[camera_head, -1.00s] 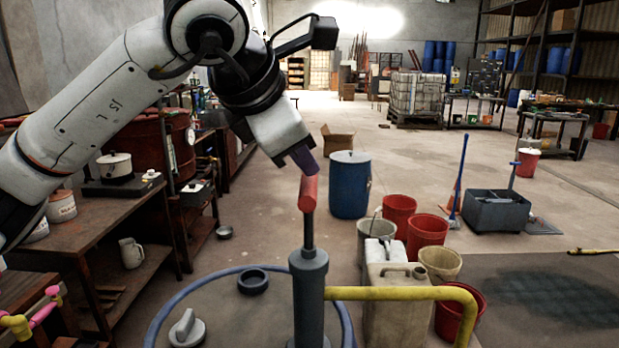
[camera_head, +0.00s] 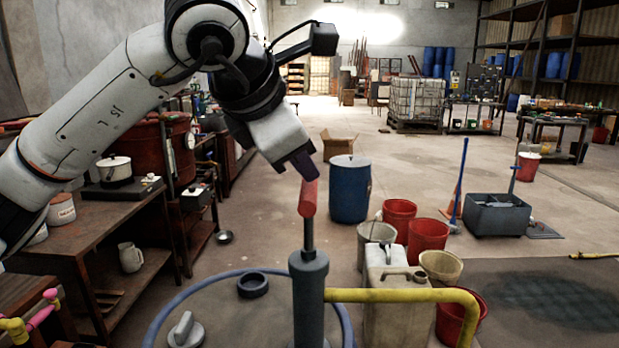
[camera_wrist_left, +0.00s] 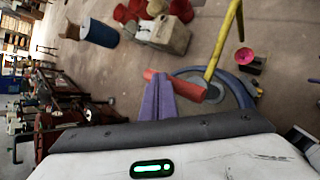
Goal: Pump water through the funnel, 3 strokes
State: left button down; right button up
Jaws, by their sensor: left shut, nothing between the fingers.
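A dark grey pump (camera_head: 309,290) stands upright on the round drum lid, with a short rod and a red bar handle (camera_head: 308,199) above it. A yellow pipe (camera_head: 400,294) runs right from the pump and bends down. In the left wrist view, a pink funnel-like piece (camera_wrist_left: 247,57) sits by the pipe's bent end. My left gripper (camera_head: 305,165) has purple fingers, shut and empty, right above the handle. In the left wrist view, the fingers overlap the red bar (camera_wrist_left: 184,86); I cannot tell if they touch it. My right gripper is out of view.
The drum lid (camera_head: 230,310) has a blue rim, a dark ring (camera_head: 252,284) and a grey cap (camera_head: 186,330). Jerrycans (camera_head: 398,310) and red buckets (camera_head: 428,237) stand to the right. A blue barrel (camera_head: 350,190) is behind. A workbench (camera_head: 110,215) is at left.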

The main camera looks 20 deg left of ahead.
pick_arm(q)
jog(key=shift+f, duration=0.15)
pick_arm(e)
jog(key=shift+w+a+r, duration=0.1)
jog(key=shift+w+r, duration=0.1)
pick_arm(q)
jog(key=shift+f+b, duration=0.45)
jog(key=shift+b, duration=0.1)
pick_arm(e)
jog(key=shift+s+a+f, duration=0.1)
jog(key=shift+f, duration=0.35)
pick_arm(q)
jog(key=shift+f+b, duration=0.55)
jog(key=shift+f, duration=0.15)
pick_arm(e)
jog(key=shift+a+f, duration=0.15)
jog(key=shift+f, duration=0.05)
pick_arm(q)
jog(key=shift+f+b, duration=2.1)
jog(key=shift+f, duration=0.3)
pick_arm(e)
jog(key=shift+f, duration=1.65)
pick_arm(q)
jog(key=shift+r, duration=0.1)
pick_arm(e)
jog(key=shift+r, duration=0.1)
